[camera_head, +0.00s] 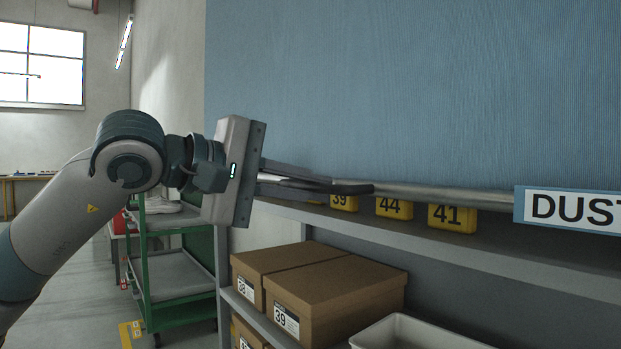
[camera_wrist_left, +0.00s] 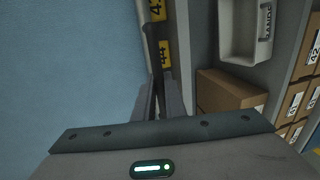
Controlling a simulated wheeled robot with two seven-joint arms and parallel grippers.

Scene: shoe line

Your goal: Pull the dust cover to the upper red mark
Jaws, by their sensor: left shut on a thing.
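The dust cover (camera_head: 410,90) is a large blue sheet hanging down over the shelf. A grey metal bar (camera_head: 450,195) runs along its lower edge, with a blue tag reading "DUS..." (camera_head: 570,208) at the right. My left gripper (camera_head: 345,187) is shut on the bar near its left end, with its fingers pointing right along the shelf front. In the left wrist view the cover (camera_wrist_left: 65,70) fills the left side and the gripper fingers (camera_wrist_left: 157,98) meet at the bar. No red mark shows in either view. My right gripper is not in view.
Below the bar is a shelf with yellow number tags (camera_head: 452,218), and under it brown shoe boxes (camera_head: 335,290) and a pale bin (camera_head: 415,336). A green cart (camera_head: 175,315) stands at the left, behind my arm. The floor (camera_head: 75,305) there is partly clear.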

